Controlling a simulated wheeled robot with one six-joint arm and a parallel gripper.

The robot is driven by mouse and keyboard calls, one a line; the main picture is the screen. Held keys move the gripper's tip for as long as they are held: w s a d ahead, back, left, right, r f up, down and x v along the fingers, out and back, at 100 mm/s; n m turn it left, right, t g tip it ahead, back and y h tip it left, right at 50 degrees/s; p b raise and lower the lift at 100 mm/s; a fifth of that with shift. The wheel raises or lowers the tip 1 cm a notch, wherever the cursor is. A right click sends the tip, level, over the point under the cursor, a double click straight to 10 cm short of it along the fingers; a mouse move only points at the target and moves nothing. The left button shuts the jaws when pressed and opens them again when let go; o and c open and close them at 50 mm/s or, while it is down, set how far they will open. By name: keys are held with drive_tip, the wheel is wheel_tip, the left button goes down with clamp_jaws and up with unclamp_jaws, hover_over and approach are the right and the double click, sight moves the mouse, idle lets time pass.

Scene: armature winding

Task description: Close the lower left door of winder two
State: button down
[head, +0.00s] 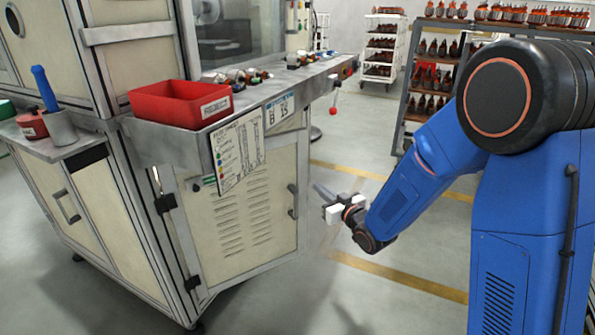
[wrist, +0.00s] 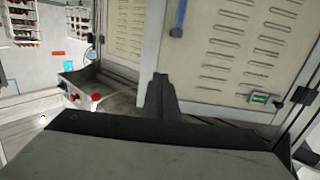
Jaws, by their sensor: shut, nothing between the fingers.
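The lower left door (head: 240,220) of the winder is a cream louvred panel in a grey frame, under the console in the head view. Its hinges are on the left and its upright handle (head: 293,201) is near the right edge. It also shows in the wrist view (wrist: 235,50), its handle at the left side. It looks swung out somewhat from the machine; the exact angle is hard to tell. My gripper (head: 320,192) is shut and empty, just right of the door's handle edge. Its dark fingers show in the wrist view (wrist: 160,85). Contact cannot be judged.
The console (head: 165,145) juts out above the door, with a red reject bin (head: 180,102) and a hanging chart (head: 238,150). Another louvred panel (wrist: 110,30) is beside the door. Shelves (head: 430,75) stand behind. Grey floor with yellow lines is clear at right.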

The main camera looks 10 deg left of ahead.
sight(294, 167)
drive_tip(key=shift+y, duration=0.3)
drive_tip(key=x, duration=0.8)
drive_tip(key=r+x, duration=0.1)
drive_tip(key=x, duration=0.3)
drive_tip(key=shift+a+f, duration=0.1)
drive_tip(key=shift+a, duration=0.45)
